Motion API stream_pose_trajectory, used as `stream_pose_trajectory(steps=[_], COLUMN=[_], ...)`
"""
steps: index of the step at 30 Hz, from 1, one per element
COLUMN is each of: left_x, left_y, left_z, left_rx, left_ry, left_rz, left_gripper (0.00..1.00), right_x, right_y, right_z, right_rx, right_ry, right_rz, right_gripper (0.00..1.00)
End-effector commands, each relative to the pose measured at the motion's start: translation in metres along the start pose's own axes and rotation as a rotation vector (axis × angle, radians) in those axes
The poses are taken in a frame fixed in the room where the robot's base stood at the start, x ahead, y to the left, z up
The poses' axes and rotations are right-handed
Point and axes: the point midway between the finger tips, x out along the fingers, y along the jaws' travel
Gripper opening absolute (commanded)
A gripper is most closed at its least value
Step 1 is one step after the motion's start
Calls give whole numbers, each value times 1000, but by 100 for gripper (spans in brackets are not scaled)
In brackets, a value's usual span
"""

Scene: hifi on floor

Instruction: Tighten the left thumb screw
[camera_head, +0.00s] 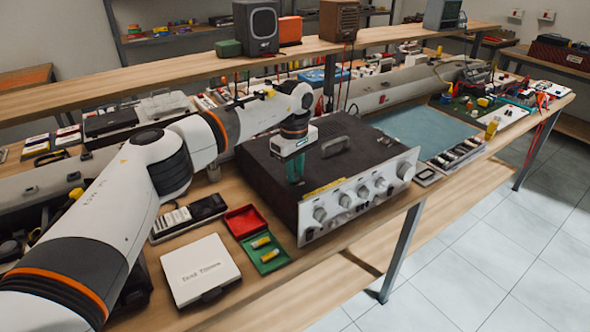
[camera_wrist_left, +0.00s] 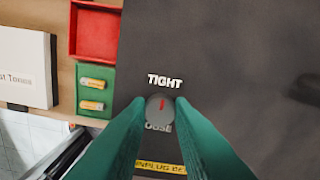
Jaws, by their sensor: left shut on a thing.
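The hi-fi (camera_head: 362,139) is a black box with a silver, knobbed front, standing on the wooden bench; its dark top (camera_wrist_left: 225,65) fills much of the left wrist view. The left thumb screw (camera_wrist_left: 160,103) is a small grey disc on that top, with a red mark pointing up and slightly right, towards the word TIGHT. A partly covered word below it ends in OOSE. My left gripper (camera_head: 296,176) points down onto the hi-fi's top, and its green fingers (camera_wrist_left: 160,107) are shut on the screw from both sides. The screw is hidden in the head view. My right gripper is not in view.
A red and green case (camera_head: 247,222) with yellow batteries and a white Test Tones box (camera_head: 201,268) lie left of the hi-fi. A dark handle (camera_head: 335,147) rises from its top. A blue-grey mat (camera_head: 425,128) lies to the right. A shelf (camera_head: 200,72) runs behind.

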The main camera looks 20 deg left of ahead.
Motion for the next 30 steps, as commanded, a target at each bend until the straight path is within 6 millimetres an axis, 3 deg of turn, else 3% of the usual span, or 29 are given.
stream_pose_trajectory(steps=[11, 12, 15, 25, 30], left_x=[0, 0, 0, -3, -25], left_y=[0, 0, 0, 0, -1], left_z=[0, 0, 0, 0, 0], left_rx=[5, 5, 4, 3, 3], left_ry=[0, 0, 0, 0, -2], left_rz=[0, 0, 0, -1, -3], left_gripper=[0, 27, 42, 42, 42], right_x=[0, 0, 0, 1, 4], right_y=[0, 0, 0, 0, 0], right_z=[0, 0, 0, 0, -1], right_rx=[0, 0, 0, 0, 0], right_ry=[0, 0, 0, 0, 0], right_rz=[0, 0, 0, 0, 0], right_gripper=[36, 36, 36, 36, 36])
